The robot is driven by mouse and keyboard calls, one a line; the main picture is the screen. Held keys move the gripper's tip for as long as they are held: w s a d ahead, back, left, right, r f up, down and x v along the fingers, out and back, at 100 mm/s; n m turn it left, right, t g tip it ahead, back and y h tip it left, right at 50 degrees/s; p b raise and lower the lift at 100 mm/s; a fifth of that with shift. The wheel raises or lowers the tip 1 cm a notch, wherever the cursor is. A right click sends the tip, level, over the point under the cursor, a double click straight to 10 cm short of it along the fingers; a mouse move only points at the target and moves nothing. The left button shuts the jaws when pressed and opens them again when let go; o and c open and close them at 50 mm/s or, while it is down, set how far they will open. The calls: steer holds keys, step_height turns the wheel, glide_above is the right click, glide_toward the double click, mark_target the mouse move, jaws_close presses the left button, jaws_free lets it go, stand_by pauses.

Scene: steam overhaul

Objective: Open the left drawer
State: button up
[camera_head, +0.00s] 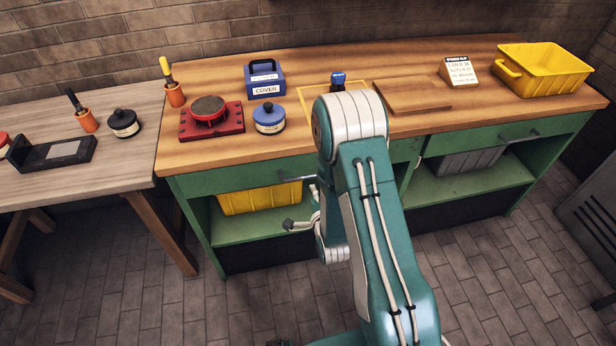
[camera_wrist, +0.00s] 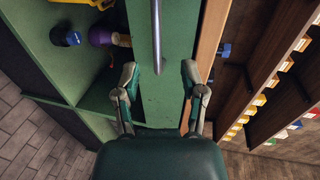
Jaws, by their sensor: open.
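The left drawer (camera_head: 225,181) is a green front under the wooden worktop, and it looks shut. Its metal bar handle (camera_head: 297,178) is partly hidden by my arm in the head view. My gripper (camera_head: 301,208) is open and empty, in front of the drawer and a little below the handle in that view. In the wrist view the drawer front (camera_wrist: 165,105) runs up the middle, with the handle (camera_wrist: 157,38) beyond the fingertips. The open fingers (camera_wrist: 160,72) lie on either side of the handle's line. I see no contact with the handle.
A yellow bin (camera_head: 260,198) sits on the open shelf below the drawer. The worktop (camera_head: 215,150) above holds a red stand (camera_head: 211,122), a blue pot (camera_head: 269,119) and a blue cover box (camera_head: 264,79). A wooden table (camera_head: 130,165) stands at left. The floor in front is clear.

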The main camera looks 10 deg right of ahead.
mark_target(307, 177)
steer(key=x, duration=1)
steer(key=shift+w+f, duration=0.2)
steer(key=shift+f, duration=0.15)
jaws_close()
